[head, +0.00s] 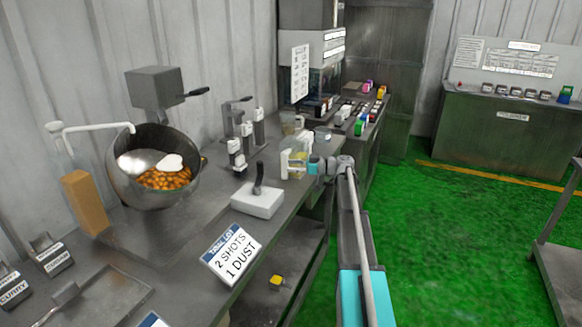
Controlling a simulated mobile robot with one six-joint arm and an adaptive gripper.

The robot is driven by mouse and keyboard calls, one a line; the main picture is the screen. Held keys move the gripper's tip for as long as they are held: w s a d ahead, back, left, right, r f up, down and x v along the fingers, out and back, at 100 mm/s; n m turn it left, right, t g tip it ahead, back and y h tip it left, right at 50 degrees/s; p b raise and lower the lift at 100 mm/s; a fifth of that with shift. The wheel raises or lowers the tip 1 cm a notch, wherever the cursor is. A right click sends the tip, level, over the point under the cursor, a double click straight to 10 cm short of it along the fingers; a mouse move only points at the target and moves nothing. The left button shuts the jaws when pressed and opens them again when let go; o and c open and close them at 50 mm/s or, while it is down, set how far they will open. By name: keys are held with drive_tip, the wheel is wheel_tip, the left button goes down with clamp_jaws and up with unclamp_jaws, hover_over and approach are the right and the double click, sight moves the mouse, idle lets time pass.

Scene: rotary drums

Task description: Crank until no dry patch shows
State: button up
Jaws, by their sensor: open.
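A round grey metal drum (117,178) sits tilted on the left of the bench, its mouth facing out. Orange-brown pieces (166,179) lie in its lower part, with a white patch (172,162) above them. I cannot tell whether any patch is dry. A grey box (155,86) above the drum has a dark handle (194,92) at its right. A white block with a dark upright lever (258,190) stands on the bench to the right of the drum. My gripper (287,163) is open over the bench, beyond the lever and apart from the drum.
A card (233,255) reading "2 SHOTS 1 DUST" stands at the bench's front edge. Dispensers (236,150) stand behind the lever. Labelled holders (50,252) and a metal tray (97,300) are at the near left. The green floor (450,240) at right is open.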

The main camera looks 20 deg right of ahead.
drive_tip(key=shift+s+m+t, duration=0.1)
drive_tip(key=shift+m+t, duration=0.2)
drive_tip(key=shift+m, duration=0.2)
drive_tip(key=c, duration=0.6)
drive_tip(key=shift+s+a+m, duration=0.1)
drive_tip(key=shift+s+m, duration=0.05)
drive_tip(key=shift+m, duration=0.25)
drive_tip(key=shift+c, duration=1.3)
drive_tip(key=shift+s+m+t+h, duration=0.15)
drive_tip(key=shift+m+t+h, duration=0.15)
drive_tip(key=shift+m, duration=0.3)
clamp_jaws()
drive_tip(key=s+m+t+h, duration=0.3)
drive_tip(key=m, duration=0.8)
drive_tip(key=s+d+m+t+h, duration=0.1)
drive_tip(key=s+m+t+h, duration=0.2)
drive_tip(key=m, duration=0.8)
drive_tip(key=shift+f+t+h, duration=0.15)
drive_tip(key=shift+t+h, duration=0.15)
drive_tip(key=shift+h, duration=0.4)
drive_tip(key=shift+s+d, duration=0.1)
